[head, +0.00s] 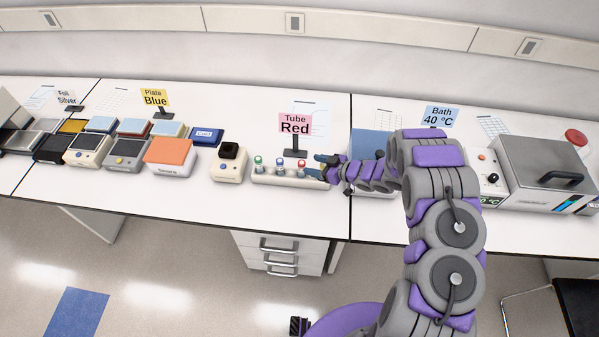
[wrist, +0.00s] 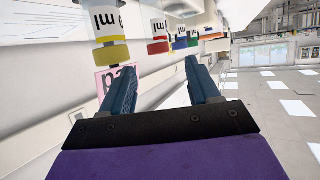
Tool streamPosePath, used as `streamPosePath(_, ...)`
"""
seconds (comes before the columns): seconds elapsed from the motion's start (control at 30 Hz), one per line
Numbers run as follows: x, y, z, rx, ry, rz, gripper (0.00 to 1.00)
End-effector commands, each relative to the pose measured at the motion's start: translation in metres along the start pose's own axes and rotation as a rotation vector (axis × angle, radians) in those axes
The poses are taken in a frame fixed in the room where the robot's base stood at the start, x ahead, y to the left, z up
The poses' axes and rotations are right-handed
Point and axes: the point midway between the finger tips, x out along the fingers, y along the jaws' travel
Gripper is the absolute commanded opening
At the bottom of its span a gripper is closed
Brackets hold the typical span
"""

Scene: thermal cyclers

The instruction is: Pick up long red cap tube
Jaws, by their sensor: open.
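The red cap tube (head: 303,169) stands upright in a white rack (head: 288,181) behind the bench's front edge, at the right of the visible tubes. My gripper (head: 322,167) is open and empty, just right of this tube and apart from it. In the wrist view, which appears upside down, the red cap (wrist: 157,47) shows beyond the two spread fingers, its side position between them. A tube with a yellow cap (wrist: 112,52) is nearer, beside one finger; my gripper hides it in the head view.
Blue cap (head: 280,162) and green cap (head: 258,161) tubes stand left in the rack. A pink "Tube Red" sign (head: 295,124) stands behind it. A small cream device (head: 229,171) is left; a metal bath (head: 545,170) is right. Bench in front of the rack is clear.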

Motion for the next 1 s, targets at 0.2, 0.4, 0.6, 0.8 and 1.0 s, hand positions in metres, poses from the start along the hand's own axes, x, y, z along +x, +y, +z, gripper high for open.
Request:
streamPosePath(0.2,0.015,-0.002,0.001,-0.001,-0.001,0.0,0.61)
streamPosePath(0.4,0.047,-0.005,0.005,-0.004,-0.007,0.0,0.61)
streamPosePath(0.6,0.059,-0.003,0.006,-0.002,-0.006,0.002,0.61)
streamPosePath(0.8,0.054,0.0,0.007,0.002,-0.002,0.001,0.56)
streamPosePath(1.0,0.057,-0.001,0.007,0.001,-0.005,0.002,0.37)
